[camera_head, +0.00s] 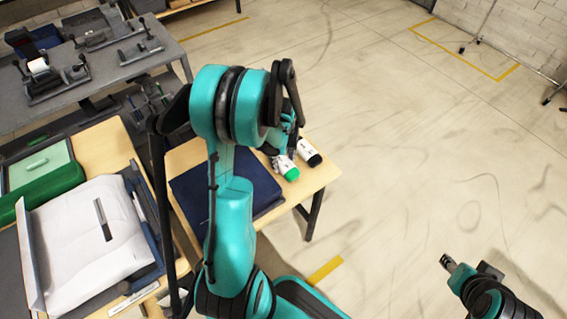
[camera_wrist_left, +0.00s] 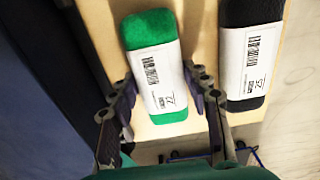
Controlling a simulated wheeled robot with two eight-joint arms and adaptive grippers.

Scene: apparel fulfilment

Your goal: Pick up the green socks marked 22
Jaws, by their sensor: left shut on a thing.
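The green socks (camera_wrist_left: 152,66) lie in the left wrist view with a white paper band marked 22 and a barcode. They also show in the camera_head view (camera_head: 290,174) near the right edge of the wooden table. My left gripper (camera_wrist_left: 163,103) has one finger on each side of the white band and is shut on the socks. In the camera_head view my left gripper (camera_head: 277,152) is partly hidden by its own arm. My right gripper (camera_head: 448,262) is over the floor at lower right, away from the socks; its fingers are too small to read.
Black socks (camera_wrist_left: 250,45) with a band that seems to read 25 lie close to the right of the green pair. A dark blue folded item (camera_head: 190,190) covers much of the wooden table (camera_head: 322,176). A white garment (camera_head: 85,240) lies at left. Open floor lies right.

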